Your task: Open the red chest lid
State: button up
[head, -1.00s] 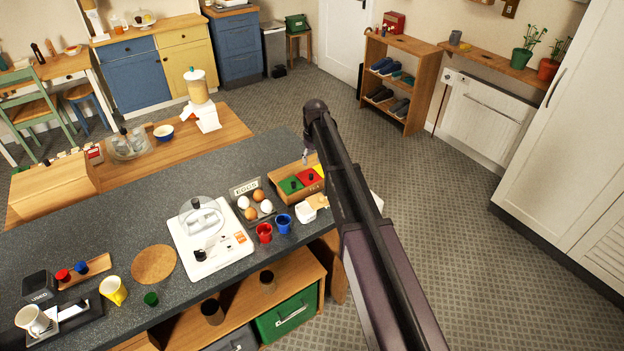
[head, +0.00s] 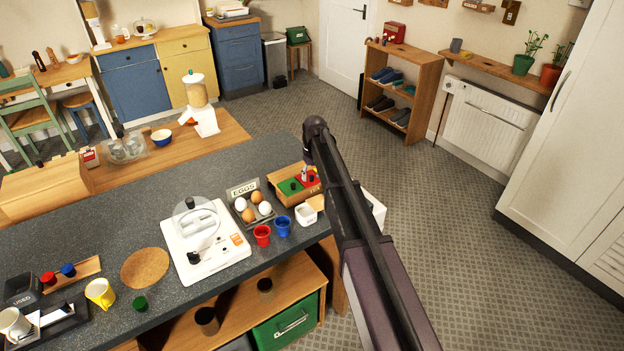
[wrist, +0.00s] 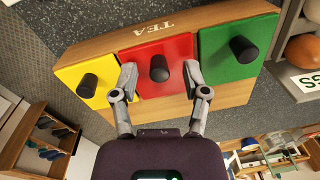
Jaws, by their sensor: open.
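The wooden tea box (head: 283,198), marked TEA (wrist: 155,27), stands at the counter's far right end. In the wrist view its three lids lie side by side: yellow (wrist: 72,88), red (wrist: 150,52) and green (wrist: 245,77), each with a black knob. All three look shut. My gripper (wrist: 160,77) is open, its fingers on either side of the red lid's knob (wrist: 159,68), with gaps to both sides of it. In the head view my arm hides the yellow lid, and the gripper partly covers the red lid (head: 313,181).
Eggs in a holder (head: 268,220), a white pot (head: 305,215), a red cup (head: 262,236) and a blue cup (head: 283,227) stand close to the box. A white appliance (head: 222,257) is farther left. Bare counter (head: 110,225) lies left of these.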

aim_at(300, 172)
jog(key=shift+f, duration=0.1)
grip_shut()
jog(key=shift+w, duration=0.1)
jog(key=w+a, duration=0.1)
jog(key=w, duration=0.1)
jog(key=w+a, duration=0.1)
jog(key=w, duration=0.1)
jog(key=w+a, duration=0.1)
jog(key=w, duration=0.1)
jog(key=shift+a, duration=0.35)
grip_release()
jog(key=shift+a, duration=0.1)
jog(key=shift+s, duration=0.1)
